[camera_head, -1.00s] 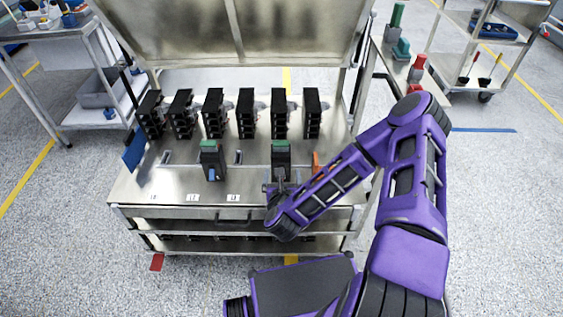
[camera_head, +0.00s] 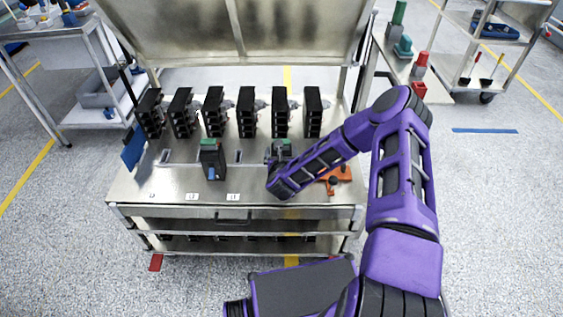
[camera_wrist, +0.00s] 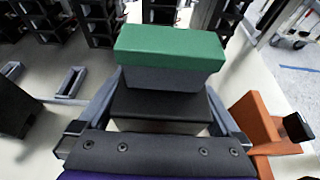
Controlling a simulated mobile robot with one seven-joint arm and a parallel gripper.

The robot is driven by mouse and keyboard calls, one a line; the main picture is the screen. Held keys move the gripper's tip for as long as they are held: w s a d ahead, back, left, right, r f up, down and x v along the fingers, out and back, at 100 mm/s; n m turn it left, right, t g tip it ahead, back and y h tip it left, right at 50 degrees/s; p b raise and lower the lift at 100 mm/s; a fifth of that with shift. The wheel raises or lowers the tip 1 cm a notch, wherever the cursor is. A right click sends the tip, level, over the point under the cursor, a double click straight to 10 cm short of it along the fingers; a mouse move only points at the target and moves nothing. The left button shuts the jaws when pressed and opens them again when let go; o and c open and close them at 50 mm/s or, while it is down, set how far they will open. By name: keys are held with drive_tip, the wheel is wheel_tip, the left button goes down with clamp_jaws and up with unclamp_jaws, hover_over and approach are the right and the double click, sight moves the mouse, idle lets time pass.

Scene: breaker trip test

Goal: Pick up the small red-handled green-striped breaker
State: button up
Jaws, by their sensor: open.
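A small dark breaker with a green stripe (camera_head: 285,143) stands on the right part of the steel bench, mostly hidden behind my arm in the head view. In the wrist view, its green top (camera_wrist: 168,50) and dark body fill the middle. Its handle is hidden, so I cannot tell the handle's colour. My gripper (camera_wrist: 163,100) is open, with one finger on each side of the breaker body; I cannot tell whether they touch it. A second green-striped breaker (camera_head: 211,153) with a blue handle stands to the left.
A row of tall black breakers (camera_head: 246,113) stands behind. An orange tool (camera_head: 338,175) lies close to the right of my gripper. The raised metal lid (camera_head: 180,35) rises at the back. Small slots (camera_head: 165,156) and white labels (camera_head: 192,197) mark the bench (camera_head: 130,190).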

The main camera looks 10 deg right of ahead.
drive_tip(key=shift+w, duration=0.15)
drive_tip(key=shift+c, duration=0.2)
clamp_jaws()
idle(0.3)
